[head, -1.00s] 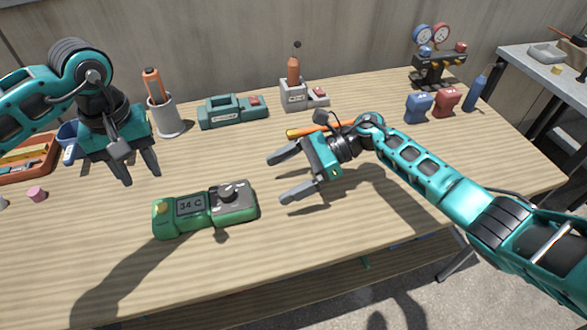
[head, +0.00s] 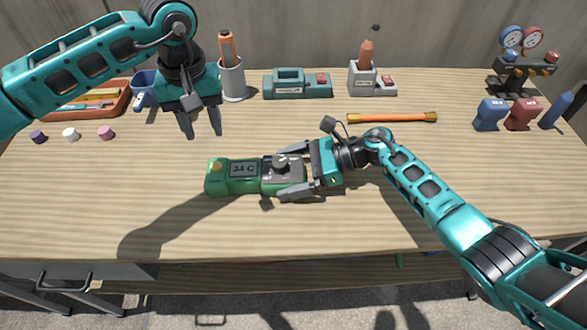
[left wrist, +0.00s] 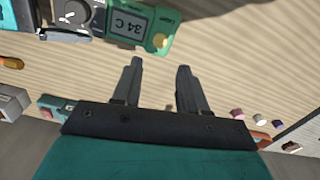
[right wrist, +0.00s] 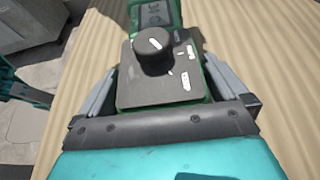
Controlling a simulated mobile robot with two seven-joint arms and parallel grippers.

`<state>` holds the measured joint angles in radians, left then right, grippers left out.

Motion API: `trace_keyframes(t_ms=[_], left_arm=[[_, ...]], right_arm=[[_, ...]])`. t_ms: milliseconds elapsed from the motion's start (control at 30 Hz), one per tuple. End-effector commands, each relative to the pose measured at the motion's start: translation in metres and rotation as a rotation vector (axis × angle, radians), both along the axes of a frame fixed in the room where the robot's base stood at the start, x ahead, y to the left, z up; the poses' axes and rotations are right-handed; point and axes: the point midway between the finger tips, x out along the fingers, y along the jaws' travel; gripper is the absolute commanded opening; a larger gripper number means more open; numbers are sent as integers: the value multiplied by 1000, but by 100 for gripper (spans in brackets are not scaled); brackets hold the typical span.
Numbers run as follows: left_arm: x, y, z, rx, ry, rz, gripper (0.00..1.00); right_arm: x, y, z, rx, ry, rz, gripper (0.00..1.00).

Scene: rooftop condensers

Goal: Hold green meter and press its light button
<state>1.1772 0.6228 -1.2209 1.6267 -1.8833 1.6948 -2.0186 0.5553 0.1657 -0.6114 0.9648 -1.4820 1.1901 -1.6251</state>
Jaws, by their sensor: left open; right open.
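The green meter (head: 228,189) lies flat on the table, its display reading about 34 C in the left wrist view (left wrist: 145,28). It has a yellow-orange button (head: 214,165) at its left end and a dark knob (head: 281,162) on a grey panel at its right end. My right gripper (head: 279,178) is open, with its fingers on either side of the meter's right end; the right wrist view (right wrist: 160,80) shows the panel between them. Contact cannot be told. My left gripper (head: 203,134) is open and empty, pointing down above the table, behind and left of the meter.
A tray (head: 85,104) and small caps (head: 70,134) are at left. A gauge set (head: 522,72) is at right. The front table area is clear.

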Motion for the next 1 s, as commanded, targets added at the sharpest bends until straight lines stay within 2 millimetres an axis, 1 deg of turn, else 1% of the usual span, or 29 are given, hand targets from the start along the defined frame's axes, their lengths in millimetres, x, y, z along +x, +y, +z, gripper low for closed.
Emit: trace_keyframes(t_ms=[33, 67, 600, 1000], left_arm=[[0, 0, 0, 0, 0, 0, 43], [0, 0, 0, 0, 0, 0, 43], [0, 0, 0, 0, 0, 0, 43], [0, 0, 0, 0, 0, 0, 4]], right_arm=[[0, 0, 0, 0, 0, 0, 100], [0, 0, 0, 0, 0, 0, 97], [0, -1, 0, 0, 0, 0, 46], [0, -1, 0, 0, 1, 0, 46]])
